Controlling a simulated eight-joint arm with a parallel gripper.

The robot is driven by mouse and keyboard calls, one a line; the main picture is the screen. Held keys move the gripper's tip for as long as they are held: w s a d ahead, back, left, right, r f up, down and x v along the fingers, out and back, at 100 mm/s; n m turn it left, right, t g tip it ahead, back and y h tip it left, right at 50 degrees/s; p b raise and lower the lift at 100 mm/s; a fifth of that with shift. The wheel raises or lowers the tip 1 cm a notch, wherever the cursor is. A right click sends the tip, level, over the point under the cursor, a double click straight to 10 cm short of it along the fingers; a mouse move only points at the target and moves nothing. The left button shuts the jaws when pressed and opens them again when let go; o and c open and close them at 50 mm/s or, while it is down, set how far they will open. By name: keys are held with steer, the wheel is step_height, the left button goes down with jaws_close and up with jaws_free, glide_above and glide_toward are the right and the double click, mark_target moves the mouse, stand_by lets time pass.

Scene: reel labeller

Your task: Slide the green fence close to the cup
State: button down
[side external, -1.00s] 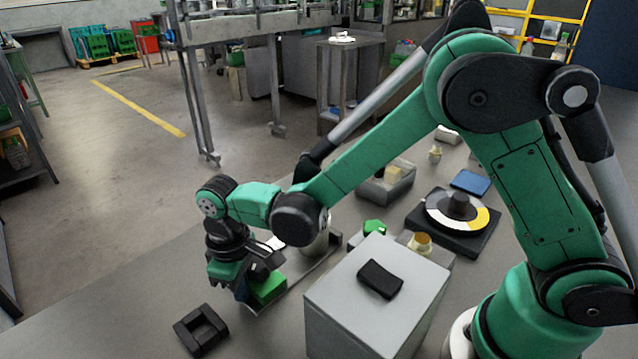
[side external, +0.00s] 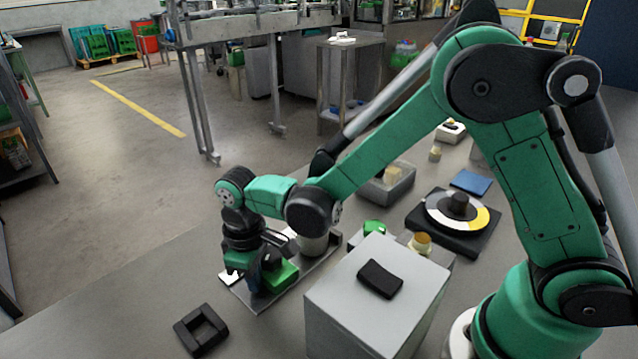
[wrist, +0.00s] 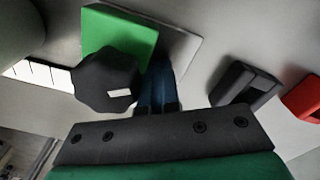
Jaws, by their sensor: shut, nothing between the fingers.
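The green fence (side external: 283,276) is a green block on a grey plate (side external: 262,303); it also shows in the wrist view (wrist: 112,28) with a black knob (wrist: 105,78) beside it. The cup (side external: 314,241), a pale grey cylinder, stands behind the fence, partly hidden by my arm. A short gap appears between fence and cup. My gripper (side external: 257,284) is low at the fence's left side, shut and empty. In the wrist view its blue fingers (wrist: 158,88) are together beside the fence's edge; contact is hard to tell.
A black square frame (side external: 201,330) lies at the front left. A large grey box (side external: 350,310) with a black pad (side external: 380,279) stands right of the plate. A turntable (side external: 457,214) and an open grey bin (side external: 388,190) are farther back. The wrist view shows a red object (wrist: 302,100).

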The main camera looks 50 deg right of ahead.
mark_target(272, 250)
steer(key=shift+d, duration=2.05)
steer(key=shift+a, duration=0.7)
steer(key=shift+r, duration=4)
